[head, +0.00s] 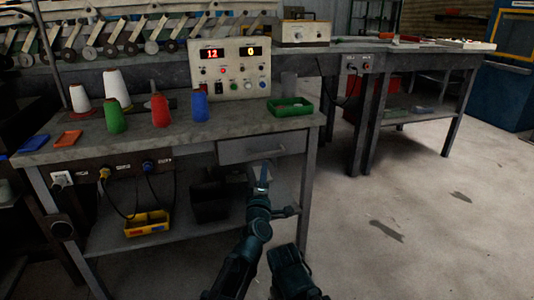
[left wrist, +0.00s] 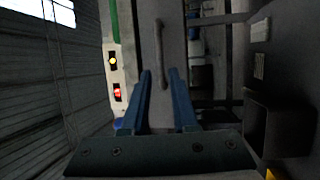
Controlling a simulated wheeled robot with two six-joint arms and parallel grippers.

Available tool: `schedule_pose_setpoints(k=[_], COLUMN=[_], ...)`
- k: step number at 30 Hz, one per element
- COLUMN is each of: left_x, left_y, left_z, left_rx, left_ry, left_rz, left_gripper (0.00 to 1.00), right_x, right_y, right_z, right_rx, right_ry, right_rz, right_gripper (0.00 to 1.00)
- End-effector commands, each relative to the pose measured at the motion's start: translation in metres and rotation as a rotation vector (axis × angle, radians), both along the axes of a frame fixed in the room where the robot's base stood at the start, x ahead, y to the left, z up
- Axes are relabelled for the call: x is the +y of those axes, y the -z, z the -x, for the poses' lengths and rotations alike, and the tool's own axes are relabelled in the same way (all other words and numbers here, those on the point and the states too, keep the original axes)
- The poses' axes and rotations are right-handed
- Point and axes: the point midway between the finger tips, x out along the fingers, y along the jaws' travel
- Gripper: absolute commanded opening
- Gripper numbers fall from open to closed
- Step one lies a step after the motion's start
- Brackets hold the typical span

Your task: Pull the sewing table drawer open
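The sewing table (head: 190,137) has a grey drawer (head: 240,150) under its right end, and the drawer looks shut. Its bar handle (left wrist: 159,42) shows in the left wrist view, running along the drawer front (left wrist: 172,30). My left gripper (head: 262,178) is just in front of and slightly below the drawer in the head view. In the left wrist view my left gripper (left wrist: 159,75) has its two blue fingers apart with nothing between them. The handle lies ahead of the fingertips, roughly in line with the gap.
Thread cones, a control box (head: 230,70) and a green tray (head: 290,107) stand on the tabletop. A yellow bin (head: 147,224) and dark bins sit on the lower shelf. A table leg (head: 308,185) stands right of the drawer. The floor to the right is clear.

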Motion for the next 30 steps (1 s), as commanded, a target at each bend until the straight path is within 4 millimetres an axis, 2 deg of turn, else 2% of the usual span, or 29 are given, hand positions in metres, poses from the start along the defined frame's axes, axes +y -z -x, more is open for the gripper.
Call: schedule_pose_setpoints(k=[1,3,12,18,29,30], left_x=[-0.002,-0.003,-0.007,-0.008,-0.008,-0.008], left_y=[-0.004,-0.006,-0.014,-0.016,-0.016,-0.016], left_z=[-0.017,-0.031,-0.079,-0.094,-0.096,-0.096], left_rx=[0.0,0.0,0.001,0.001,0.001,0.001], left_ry=[-0.001,-0.001,0.001,0.001,0.001,0.001], left_rz=[0.0,-0.001,0.0,-0.001,-0.001,-0.001], left_gripper=[0.27,0.27,0.27,0.27,0.27,0.22], right_x=[0.0,0.0,0.0,0.0,0.0,0.0], right_y=[-0.004,-0.006,-0.014,-0.016,-0.016,-0.016], right_z=[0.0,0.0,0.0,0.0,0.0,0.0], right_rx=[0.0,0.0,0.0,0.0,0.0,0.0], right_ry=[-0.001,-0.001,-0.003,-0.004,-0.004,-0.004], right_rz=[0.0,0.0,0.0,0.0,0.0,0.0], right_gripper=[0.89,0.89,0.89,0.89,0.89,0.89])
